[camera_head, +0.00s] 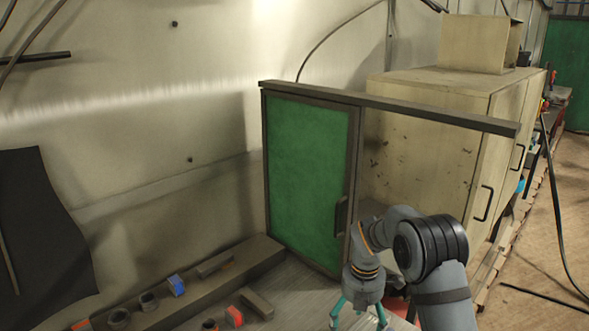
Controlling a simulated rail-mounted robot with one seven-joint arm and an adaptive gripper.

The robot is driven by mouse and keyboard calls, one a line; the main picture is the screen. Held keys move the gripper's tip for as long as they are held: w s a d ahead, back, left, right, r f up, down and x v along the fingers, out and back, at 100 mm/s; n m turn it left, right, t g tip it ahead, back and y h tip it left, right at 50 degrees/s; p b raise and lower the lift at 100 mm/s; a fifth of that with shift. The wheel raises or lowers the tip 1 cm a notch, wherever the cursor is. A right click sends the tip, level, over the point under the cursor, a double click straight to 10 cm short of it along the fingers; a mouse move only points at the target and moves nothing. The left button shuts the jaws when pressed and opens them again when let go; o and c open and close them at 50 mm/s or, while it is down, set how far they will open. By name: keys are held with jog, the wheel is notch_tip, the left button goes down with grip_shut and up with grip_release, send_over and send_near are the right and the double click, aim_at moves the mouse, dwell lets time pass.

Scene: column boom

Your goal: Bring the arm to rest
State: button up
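My grey arm (440,265) comes up from the bottom edge right of centre, bends at a dark-banded joint, and reaches down to the left. My gripper (360,321) hangs at the bottom edge, pointing down, with its teal fingers spread apart. Nothing shows between the fingers, though the tips are close to the frame's edge. The gripper is in front of the green sliding panel (308,180), near the panel's dark handle (341,215).
A dark rail (390,106) runs above the panel. A beige cabinet (430,140) stands behind the arm. A grey ledge (200,283), blue block (175,285), red-ended block (235,317) and dark rings (149,301) lie lower left. A cable (556,215) hangs at right.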

jog(key=shift+w+r+p, duration=0.1)
jog(key=shift+r+p, duration=0.55)
jog(key=shift+r, duration=0.5)
jog(key=shift+f, duration=0.2)
